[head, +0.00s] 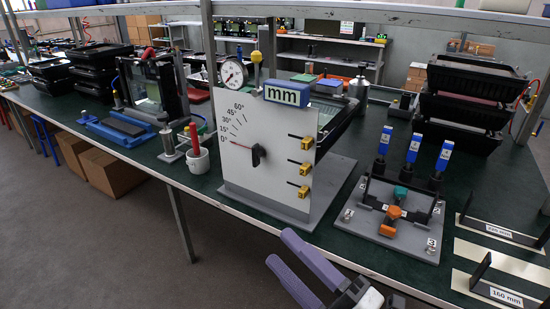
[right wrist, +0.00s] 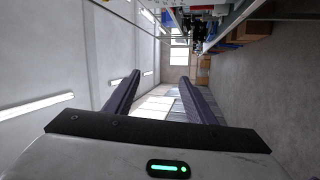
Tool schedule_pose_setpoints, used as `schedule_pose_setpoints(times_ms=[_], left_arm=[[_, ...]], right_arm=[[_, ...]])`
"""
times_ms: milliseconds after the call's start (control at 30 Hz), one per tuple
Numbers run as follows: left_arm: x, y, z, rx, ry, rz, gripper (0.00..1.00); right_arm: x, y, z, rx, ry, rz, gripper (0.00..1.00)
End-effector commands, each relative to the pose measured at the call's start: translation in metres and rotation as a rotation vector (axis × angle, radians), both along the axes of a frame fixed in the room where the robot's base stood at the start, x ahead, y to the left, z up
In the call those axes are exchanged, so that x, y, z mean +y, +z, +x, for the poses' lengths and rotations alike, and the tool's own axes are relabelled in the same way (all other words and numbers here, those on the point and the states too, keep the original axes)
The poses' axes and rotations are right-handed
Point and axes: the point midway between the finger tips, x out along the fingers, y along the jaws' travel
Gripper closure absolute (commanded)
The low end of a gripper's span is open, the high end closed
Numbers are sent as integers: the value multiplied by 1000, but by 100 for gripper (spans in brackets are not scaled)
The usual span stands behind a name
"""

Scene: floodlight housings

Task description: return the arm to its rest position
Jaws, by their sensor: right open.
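My right gripper (head: 281,248) shows at the bottom middle of the head view, in front of the bench's front edge. Its two purple fingers are apart, with nothing between them. In the right wrist view the gripper (right wrist: 160,74) also has its fingers spread and empty, with the room's far end behind them. My left gripper is not in the head view.
The green-topped bench (head: 380,258) runs across the head view. Nearest my gripper are a white angle-scale panel (head: 262,150) and a grey fixture plate (head: 385,232) with orange and green knobs. Stacked black housings (head: 460,110) stand back right. Floor (head: 110,240) in front is clear.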

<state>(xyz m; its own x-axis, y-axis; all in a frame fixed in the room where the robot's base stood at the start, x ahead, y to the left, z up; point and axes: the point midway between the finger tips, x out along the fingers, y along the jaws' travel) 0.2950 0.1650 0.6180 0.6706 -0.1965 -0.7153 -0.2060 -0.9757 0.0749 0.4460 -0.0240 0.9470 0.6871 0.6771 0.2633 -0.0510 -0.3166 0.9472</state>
Motion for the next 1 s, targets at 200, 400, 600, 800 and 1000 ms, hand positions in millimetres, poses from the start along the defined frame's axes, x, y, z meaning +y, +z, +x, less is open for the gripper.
schedule_pose_setpoints(times_ms=[200,400,600,800,1000], left_arm=[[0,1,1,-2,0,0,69],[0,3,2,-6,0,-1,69],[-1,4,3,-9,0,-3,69],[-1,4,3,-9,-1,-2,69],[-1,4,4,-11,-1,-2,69]], right_arm=[[-81,-148,-6,737,-321,403,50],[-125,-263,-76,1224,-577,688,50],[-139,-316,-136,1477,-730,850,50],[-141,-327,-150,1532,-764,885,50],[-141,-326,-149,1528,-763,882,50]])
